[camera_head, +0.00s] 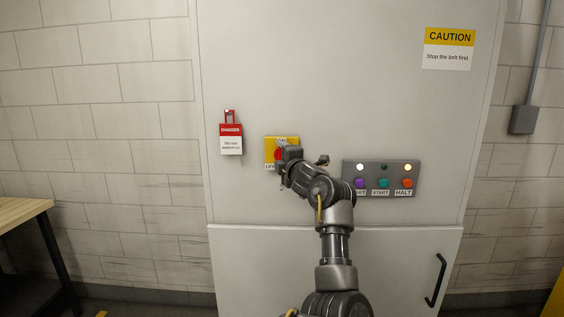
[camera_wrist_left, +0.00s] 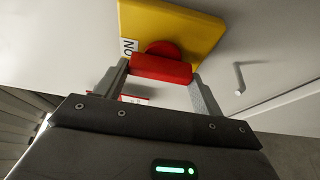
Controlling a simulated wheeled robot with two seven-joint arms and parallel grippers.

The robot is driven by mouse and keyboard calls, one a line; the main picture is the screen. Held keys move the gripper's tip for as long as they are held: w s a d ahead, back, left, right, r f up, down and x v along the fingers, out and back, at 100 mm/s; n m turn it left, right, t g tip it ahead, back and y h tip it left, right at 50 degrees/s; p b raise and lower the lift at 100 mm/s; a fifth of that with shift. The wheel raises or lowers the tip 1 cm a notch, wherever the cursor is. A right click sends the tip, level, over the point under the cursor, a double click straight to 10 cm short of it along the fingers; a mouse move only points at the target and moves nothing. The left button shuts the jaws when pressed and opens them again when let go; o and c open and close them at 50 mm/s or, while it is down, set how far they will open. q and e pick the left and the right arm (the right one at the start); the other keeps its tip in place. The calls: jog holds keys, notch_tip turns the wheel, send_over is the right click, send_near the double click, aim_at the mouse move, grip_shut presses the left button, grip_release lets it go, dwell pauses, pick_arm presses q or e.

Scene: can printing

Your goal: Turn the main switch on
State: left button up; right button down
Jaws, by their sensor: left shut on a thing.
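The main switch is a red handle on a yellow plate (camera_head: 292,141), set on the grey cabinet door. ON shows at the plate's top and an OFF label, partly covered, at its lower left. My left gripper (camera_head: 283,156) is at the switch and hides most of the handle. In the left wrist view, the red handle (camera_wrist_left: 161,68) sits between the two fingers of my left gripper (camera_wrist_left: 160,76), which is shut on it. The yellow plate (camera_wrist_left: 185,30) is behind it, with the ON label beside the handle. My right gripper is not in view.
A red and white danger tag (camera_head: 231,138) hangs left of the switch. A button panel (camera_head: 381,167) with purple, green and orange buttons and lamps above is at the right. A caution sign (camera_head: 449,48) is at upper right. A wooden table (camera_head: 22,210) stands at far left.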

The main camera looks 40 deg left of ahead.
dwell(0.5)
pick_arm(q)
jog(key=o, duration=1)
jog(key=shift+d, duration=0.1)
jog(key=b+v, duration=0.3)
jog(key=v, duration=0.7)
jog(key=shift+s+d+b, duration=0.25)
jog(key=shift+b, duration=0.15)
